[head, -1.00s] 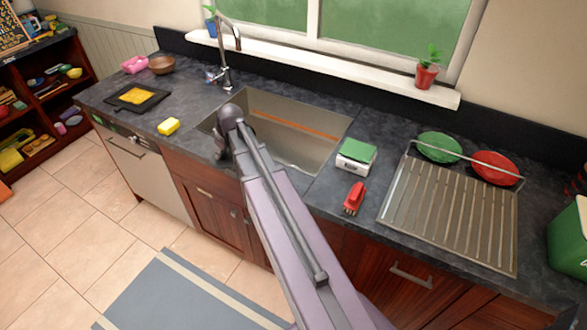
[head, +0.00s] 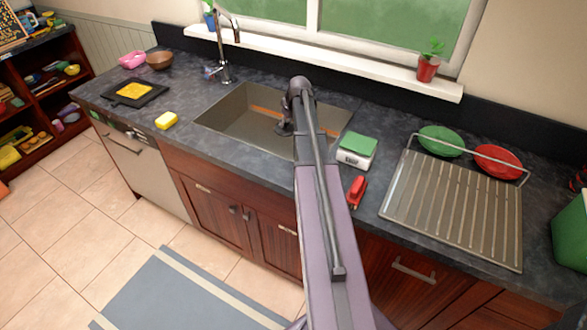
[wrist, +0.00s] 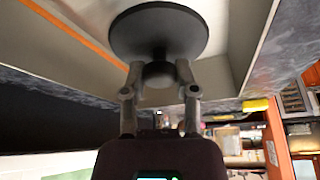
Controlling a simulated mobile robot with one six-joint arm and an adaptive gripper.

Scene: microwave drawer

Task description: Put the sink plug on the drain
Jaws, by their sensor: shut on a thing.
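The sink plug (wrist: 158,32) is a dark round disc with a knob. It fills the upper middle of the wrist view. My gripper (wrist: 160,74) is shut on the plug's knob, one finger on each side. In the head view my gripper (head: 285,128) hangs over the right half of the sink (head: 228,118), and the plug cannot be told apart from it there. The drain does not show in either view; the plug or my arm may cover it. An orange stripe runs along the sink's inner wall.
A curved faucet (head: 224,52) stands behind the sink. A yellow sponge (head: 166,120) lies to the left.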

